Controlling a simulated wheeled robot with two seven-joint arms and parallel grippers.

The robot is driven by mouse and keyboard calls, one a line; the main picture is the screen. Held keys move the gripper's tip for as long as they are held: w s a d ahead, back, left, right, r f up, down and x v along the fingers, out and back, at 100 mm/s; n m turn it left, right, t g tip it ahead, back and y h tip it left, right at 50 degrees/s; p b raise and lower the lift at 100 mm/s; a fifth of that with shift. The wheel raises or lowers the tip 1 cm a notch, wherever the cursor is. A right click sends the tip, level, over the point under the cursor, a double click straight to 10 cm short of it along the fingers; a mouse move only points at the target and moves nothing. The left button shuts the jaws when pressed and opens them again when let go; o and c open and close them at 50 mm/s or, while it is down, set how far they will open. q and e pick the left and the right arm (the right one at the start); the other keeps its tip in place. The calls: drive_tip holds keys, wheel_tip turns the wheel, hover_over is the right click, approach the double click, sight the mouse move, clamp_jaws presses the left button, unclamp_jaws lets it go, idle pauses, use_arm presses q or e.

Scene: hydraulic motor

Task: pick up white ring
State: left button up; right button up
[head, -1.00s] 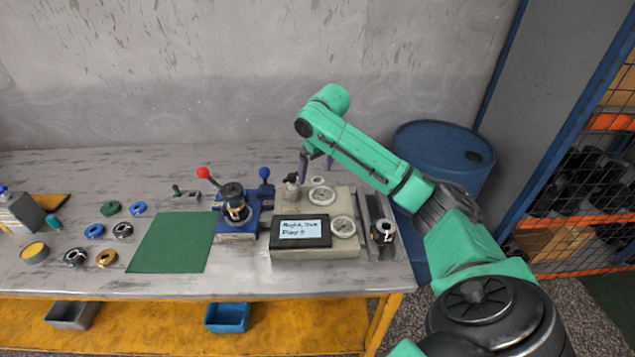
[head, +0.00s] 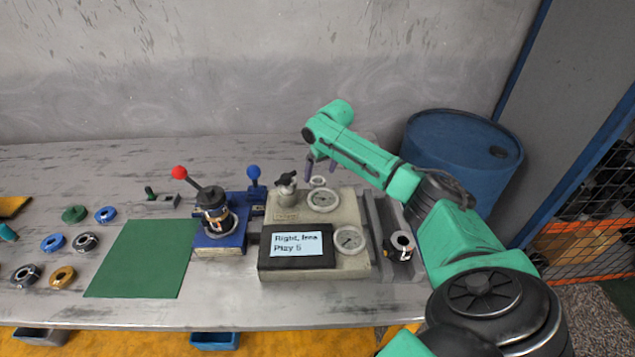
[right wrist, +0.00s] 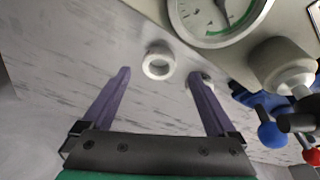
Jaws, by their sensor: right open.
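A small white ring (head: 318,182) shows at the back edge of the beige gauge unit (head: 348,211), behind its rear gauge. In the right wrist view the white ring (right wrist: 158,62) lies just beyond the fingertips, between their lines, beside the beige unit's edge. I cannot tell what it rests on. My right gripper (head: 321,167) is open and empty, just behind and above the ring; its two purple fingers also show in the right wrist view (right wrist: 161,76). My left gripper is not in view.
Two dial gauges, a dark-framed display (head: 297,246) and a knob (head: 287,188) crowd the unit. A blue fixture (head: 220,238) with a red-knobbed lever stands left of it. A green mat (head: 145,262) and several coloured rings lie farther left. A blue barrel (head: 461,165) stands right.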

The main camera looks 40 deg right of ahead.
sight(318, 178)
drive_tip(key=x, duration=0.4)
drive_tip(key=shift+w+d+f, duration=0.1)
drive_tip(key=c, duration=1.4)
